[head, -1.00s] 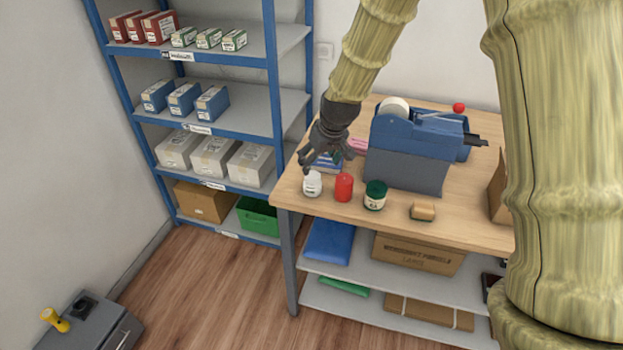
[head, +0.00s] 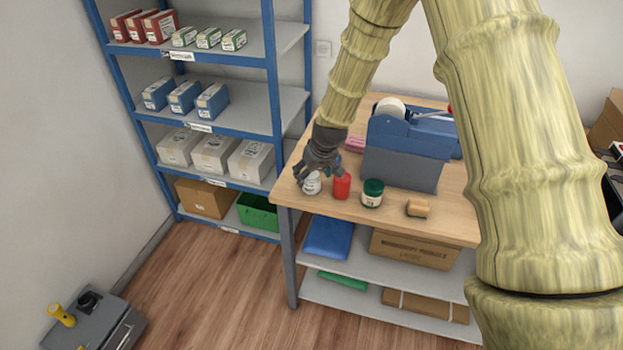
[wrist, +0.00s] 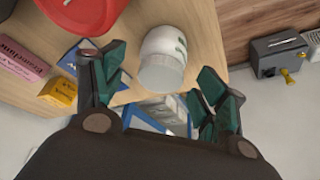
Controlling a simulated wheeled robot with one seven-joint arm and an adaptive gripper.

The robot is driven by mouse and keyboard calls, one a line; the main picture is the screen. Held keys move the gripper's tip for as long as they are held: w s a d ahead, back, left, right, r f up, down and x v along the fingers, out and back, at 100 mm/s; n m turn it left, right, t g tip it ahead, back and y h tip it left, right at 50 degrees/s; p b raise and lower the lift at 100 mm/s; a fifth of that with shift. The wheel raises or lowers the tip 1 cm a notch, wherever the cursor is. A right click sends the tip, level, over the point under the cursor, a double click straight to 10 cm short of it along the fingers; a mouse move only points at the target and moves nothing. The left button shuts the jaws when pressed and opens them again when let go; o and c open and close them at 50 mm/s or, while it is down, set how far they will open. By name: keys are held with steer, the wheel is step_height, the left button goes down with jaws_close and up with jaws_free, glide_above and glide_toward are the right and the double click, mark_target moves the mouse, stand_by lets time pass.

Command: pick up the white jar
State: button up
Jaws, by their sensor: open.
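The white jar (head: 312,184) stands upright near the front left corner of the wooden counter in the head view. In the wrist view the white jar (wrist: 163,62) shows ahead, roughly between the fingertips, with dark green marks on its side. My gripper (head: 318,176) is beside and just above the jar, partly covering its top. In the wrist view my gripper (wrist: 168,88) has its two green-padded fingers spread, with nothing held. I cannot tell whether a finger touches the jar.
A red jar (head: 341,186) stands close right of the white jar and also shows in the wrist view (wrist: 85,14). Further right are a green jar (head: 372,193) and a sponge (head: 417,208). Behind is a blue-grey dispenser (head: 407,147). A shelf rack (head: 240,122) stands left.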

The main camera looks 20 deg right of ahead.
steer(key=shift+x, duration=1)
steer(key=c, duration=1.1)
